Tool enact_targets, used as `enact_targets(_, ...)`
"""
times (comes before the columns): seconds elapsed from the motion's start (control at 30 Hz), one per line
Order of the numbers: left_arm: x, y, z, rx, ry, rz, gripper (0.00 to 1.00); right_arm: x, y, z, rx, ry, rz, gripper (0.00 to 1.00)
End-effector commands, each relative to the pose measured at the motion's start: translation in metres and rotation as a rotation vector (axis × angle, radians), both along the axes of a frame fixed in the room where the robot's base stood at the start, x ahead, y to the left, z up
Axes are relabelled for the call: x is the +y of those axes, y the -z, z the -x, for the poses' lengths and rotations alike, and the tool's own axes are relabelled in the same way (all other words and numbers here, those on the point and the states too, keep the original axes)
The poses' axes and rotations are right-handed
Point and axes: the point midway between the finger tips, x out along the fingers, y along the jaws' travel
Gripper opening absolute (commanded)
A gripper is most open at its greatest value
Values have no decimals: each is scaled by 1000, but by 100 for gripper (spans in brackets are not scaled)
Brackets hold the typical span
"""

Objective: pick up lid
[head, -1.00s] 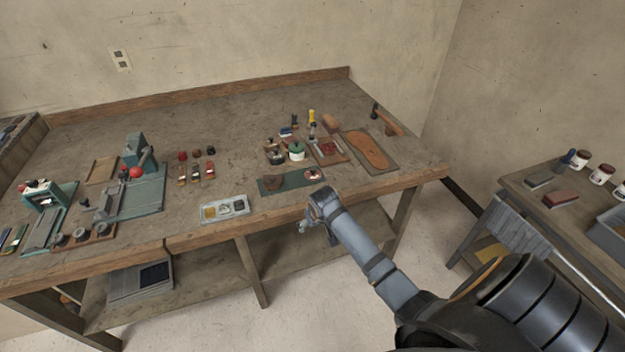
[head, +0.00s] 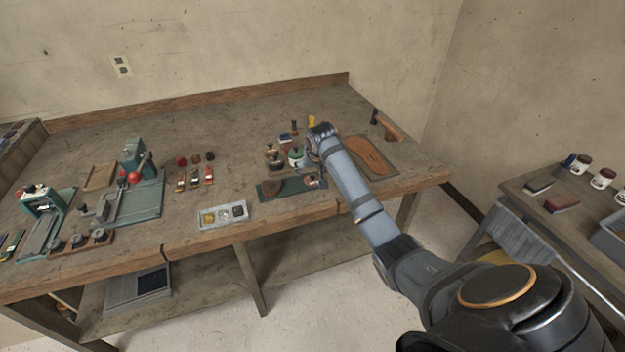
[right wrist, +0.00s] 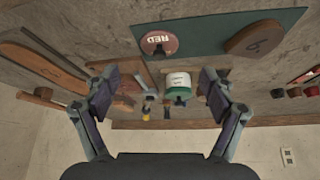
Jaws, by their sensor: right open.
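A round disc marked RED with a dark knob, apparently the lid (right wrist: 160,43), lies on a green mat (right wrist: 205,30) in the right wrist view. A brown wooden piece (right wrist: 253,38) lies on the same mat. A white and green jar (right wrist: 178,82) stands just beyond the mat. My right gripper (right wrist: 160,78) is open and empty above the bench, its fingers on either side of the jar in that view but apparently not touching it. In the head view, my right wrist hides part of the area around the jar (head: 295,158). My left gripper is not in view.
A tray with small compartments (head: 222,215) sits at the bench's front edge. A tan sole on a mat (head: 370,155) lies to the right. A teal machine (head: 135,185) stands at the left. The bench's rear middle (head: 225,115) is clear.

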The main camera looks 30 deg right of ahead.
Motion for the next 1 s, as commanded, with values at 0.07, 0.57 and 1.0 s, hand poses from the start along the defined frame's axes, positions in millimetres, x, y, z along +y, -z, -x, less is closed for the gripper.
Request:
enact_targets(0.07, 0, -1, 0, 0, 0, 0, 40, -3, 10, -6, 1, 0, 0, 84)
enact_targets(0.57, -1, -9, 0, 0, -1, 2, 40, -14, 50, -30, 0, -1, 0, 84)
enact_targets(1.0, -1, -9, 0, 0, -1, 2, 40, -17, 62, -35, -1, -2, 2, 74)
